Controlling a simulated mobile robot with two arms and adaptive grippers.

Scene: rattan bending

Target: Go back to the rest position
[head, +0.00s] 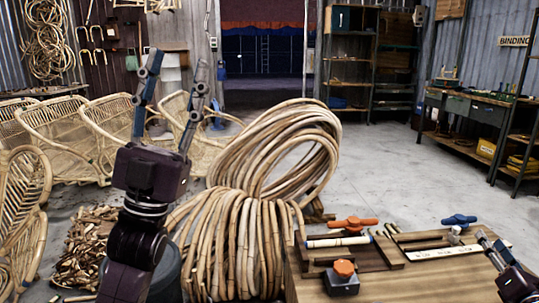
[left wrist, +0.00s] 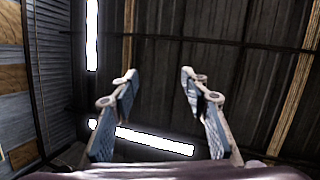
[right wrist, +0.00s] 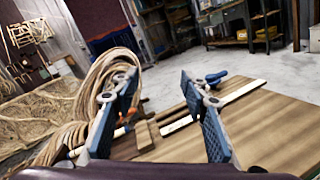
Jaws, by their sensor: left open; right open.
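My left gripper (head: 172,75) is raised at the left of the head view, pointing up, open and empty. In the left wrist view its two fingers (left wrist: 158,90) stand apart against the roof. My right gripper (head: 488,245) shows only partly at the lower right edge of the head view, over the wooden workbench (head: 440,283). In the right wrist view its two fingers (right wrist: 160,95) are apart with nothing held between them. The bench lies beyond the fingers there.
On the bench are an orange-handled tool (head: 352,224), a blue-handled tool (head: 459,220), a grey block with an orange knob (head: 342,275) and a pale strip (head: 445,252). Coiled rattan (head: 290,150) stands behind. Rattan chairs (head: 75,135) stand left. The concrete floor (head: 385,160) beyond is clear.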

